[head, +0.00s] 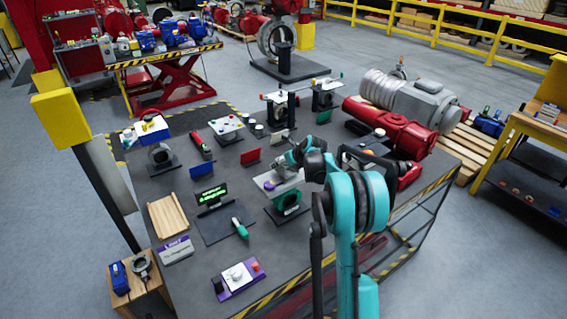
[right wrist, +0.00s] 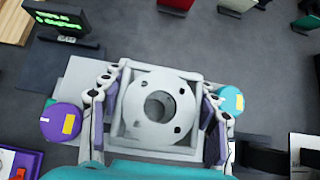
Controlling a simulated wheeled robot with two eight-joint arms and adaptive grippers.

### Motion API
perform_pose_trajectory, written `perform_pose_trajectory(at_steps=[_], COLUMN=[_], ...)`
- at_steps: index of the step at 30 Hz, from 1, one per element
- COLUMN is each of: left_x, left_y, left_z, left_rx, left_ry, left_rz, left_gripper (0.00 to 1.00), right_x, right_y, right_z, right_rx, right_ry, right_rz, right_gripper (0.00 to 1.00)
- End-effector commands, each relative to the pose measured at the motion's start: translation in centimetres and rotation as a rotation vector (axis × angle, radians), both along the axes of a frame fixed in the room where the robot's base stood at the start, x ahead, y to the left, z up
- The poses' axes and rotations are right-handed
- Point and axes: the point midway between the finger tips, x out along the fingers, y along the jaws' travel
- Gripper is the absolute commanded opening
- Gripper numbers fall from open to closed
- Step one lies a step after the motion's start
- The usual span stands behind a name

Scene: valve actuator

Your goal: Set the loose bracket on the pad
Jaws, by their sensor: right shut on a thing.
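My right gripper (right wrist: 160,112) has its fingers on both sides of a grey bracket (right wrist: 136,98), a square frame around a round plate with a large hole and small bolt holes. In the head view my right gripper (head: 283,165) is over a pale plate (head: 266,180) on a green stand (head: 287,199). I cannot tell which surface is the pad, or whether the bracket touches the plate. My left gripper is out of view.
A green-lit display (head: 211,194) and a green-handled tool (head: 240,228) are left of the stand. A wooden tray (head: 167,217) and a purple control box (head: 238,278) are nearer the table's left and front. A red actuator (head: 390,127) lies at the right.

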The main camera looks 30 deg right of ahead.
Motion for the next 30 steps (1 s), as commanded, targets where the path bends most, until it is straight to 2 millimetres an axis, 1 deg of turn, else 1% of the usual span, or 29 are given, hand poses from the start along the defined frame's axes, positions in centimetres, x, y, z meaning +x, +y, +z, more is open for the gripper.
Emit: perform_pose_trajectory(at_steps=[15, 16, 17, 18, 19, 27, 30], left_x=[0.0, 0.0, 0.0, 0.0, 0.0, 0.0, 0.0], left_y=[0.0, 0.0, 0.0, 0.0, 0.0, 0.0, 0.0], left_z=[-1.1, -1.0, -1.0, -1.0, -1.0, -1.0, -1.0], left_rx=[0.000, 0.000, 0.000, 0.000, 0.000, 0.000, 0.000], left_ry=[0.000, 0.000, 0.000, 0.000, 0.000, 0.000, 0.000], left_rz=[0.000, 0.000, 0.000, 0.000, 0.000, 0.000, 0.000], left_gripper=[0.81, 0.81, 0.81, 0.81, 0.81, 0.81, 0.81], right_x=[0.0, 0.0, 0.0, 0.0, 0.0, 0.0, -0.3], right_y=[0.0, 0.0, 0.0, 0.0, 0.0, 0.0, 0.0], right_z=[-1.3, -1.3, -1.2, -1.2, -1.2, -1.3, -0.9], right_rx=[0.000, 0.000, 0.000, 0.000, 0.000, 0.000, 0.001], right_ry=[-0.001, -0.001, -0.001, -0.001, -0.001, 0.000, 0.000], right_rz=[0.000, 0.000, 0.000, 0.000, 0.000, 0.000, -0.001], right_gripper=[0.12, 0.62, 0.70, 0.81, 0.84, 0.84, 0.84])
